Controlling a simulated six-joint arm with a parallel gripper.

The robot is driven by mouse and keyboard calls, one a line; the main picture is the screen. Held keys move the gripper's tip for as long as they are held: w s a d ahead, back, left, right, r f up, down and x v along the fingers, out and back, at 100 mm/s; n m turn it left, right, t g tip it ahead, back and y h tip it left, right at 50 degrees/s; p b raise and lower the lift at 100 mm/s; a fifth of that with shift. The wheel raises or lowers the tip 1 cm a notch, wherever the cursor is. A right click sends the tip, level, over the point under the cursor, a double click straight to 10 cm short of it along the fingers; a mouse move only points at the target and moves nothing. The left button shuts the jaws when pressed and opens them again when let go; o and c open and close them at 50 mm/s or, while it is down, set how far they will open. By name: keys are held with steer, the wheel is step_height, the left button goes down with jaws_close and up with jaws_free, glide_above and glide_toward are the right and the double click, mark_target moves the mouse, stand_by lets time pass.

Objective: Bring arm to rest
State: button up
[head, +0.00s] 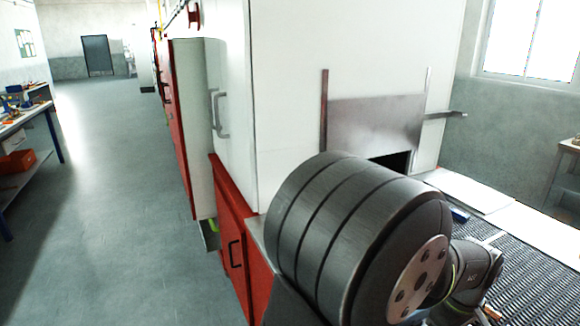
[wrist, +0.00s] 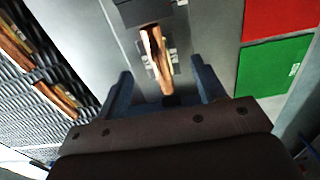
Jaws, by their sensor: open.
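My gripper (wrist: 161,68) shows in the wrist view with its two dark blue fingers spread wide apart. It is open. A copper-coloured part (wrist: 157,62) appears between and beyond the fingers, at a dark grey fixture (wrist: 143,12) on a grey surface; neither finger touches it in the picture. Its lower end is close to the gripper's dark body, and I cannot tell the gap in depth. In the head view my large grey arm joint fills the lower middle and hides much behind it; the gripper cannot be made out there.
The mesh belt (wrist: 38,105) carries several copper-coloured parts (wrist: 55,98) at left in the wrist view. A red panel (wrist: 281,18) and a green panel (wrist: 272,68) lie at right. In the head view, a white furnace housing (head: 290,95) stands behind my arm; open floor (head: 110,190) is at left.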

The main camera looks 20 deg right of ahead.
steer(key=shift+r, duration=0.8)
steer(key=shift+f, duration=0.1)
